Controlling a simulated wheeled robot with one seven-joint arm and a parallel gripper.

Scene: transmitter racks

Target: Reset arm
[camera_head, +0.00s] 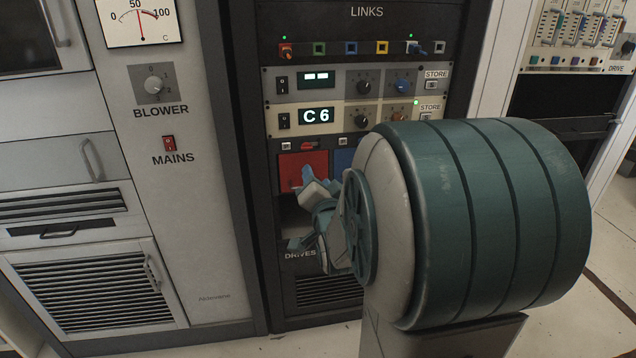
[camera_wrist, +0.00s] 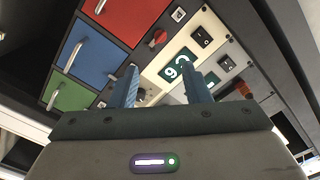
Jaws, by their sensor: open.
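My gripper (camera_wrist: 164,85) is open in the wrist view, its two blue fingers apart with nothing between them. Beyond the fingers is the rack panel with the C 6 display (camera_wrist: 178,66). In the head view my gripper (camera_head: 300,208) is in front of the lower part of the LINKS rack, near the red drive door (camera_head: 304,168). My large green and white arm link hides the rack's right side and part of the blue door (camera_head: 343,160).
The rack carries coloured sockets with plugs (camera_head: 350,47) and a C 6 display (camera_head: 317,115). The BLOWER and MAINS cabinet (camera_head: 185,220) stands at left, another rack (camera_head: 585,40) at right. In the wrist view, red, blue (camera_wrist: 92,50) and green (camera_wrist: 70,94) doors have handles.

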